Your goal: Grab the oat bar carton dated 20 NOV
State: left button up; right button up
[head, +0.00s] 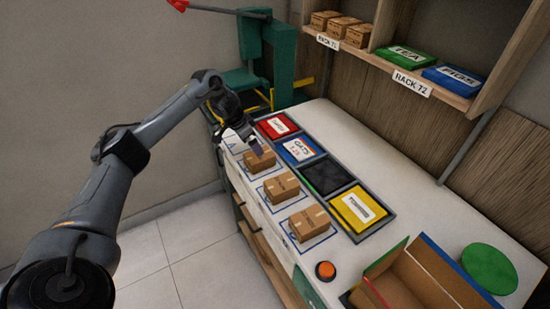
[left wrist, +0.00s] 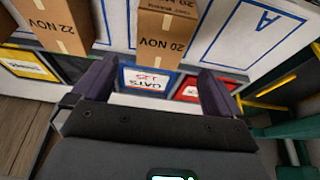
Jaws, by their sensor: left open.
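Three brown taped cartons stand in blue outlined squares on the white counter. The far carton (head: 259,159) is just below my left gripper (head: 252,143), the middle carton (head: 281,187) and near carton (head: 309,222) stand in a row toward the front. In the left wrist view, a carton printed 20 NOV (left wrist: 166,30) lies ahead, between the directions of the two dark purple fingers of my left gripper (left wrist: 155,90). The fingers are open, with nothing held. My right gripper is out of view.
Behind the cartons is a row of bins: red (head: 277,126), blue OATS (head: 300,149), black (head: 326,176) and yellow (head: 357,209). An orange button (head: 325,270) and an open box (head: 420,278) are nearer. A shelf (head: 440,90) hangs above.

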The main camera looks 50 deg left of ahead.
aim_at(261, 158)
pick_arm(q)
jog(key=shift+w+a+f, duration=0.2)
jog(key=shift+f, duration=0.05)
jog(key=x, duration=0.4)
jog(key=shift+s+f+b, duration=0.1)
jog(key=shift+b, duration=0.25)
jog(key=shift+w+f, duration=0.3)
jog(key=shift+f, duration=0.25)
jog(key=x, duration=0.2)
jog(key=b+x, duration=0.1)
jog(key=x, duration=0.1)
jog(key=shift+d+f, duration=0.2)
jog(key=shift+f, duration=0.25)
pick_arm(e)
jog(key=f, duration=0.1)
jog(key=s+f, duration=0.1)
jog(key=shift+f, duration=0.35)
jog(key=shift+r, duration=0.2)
pick_arm(q)
jog(key=shift+f, duration=0.1)
jog(key=c, duration=0.9)
jog(key=shift+c, duration=0.5)
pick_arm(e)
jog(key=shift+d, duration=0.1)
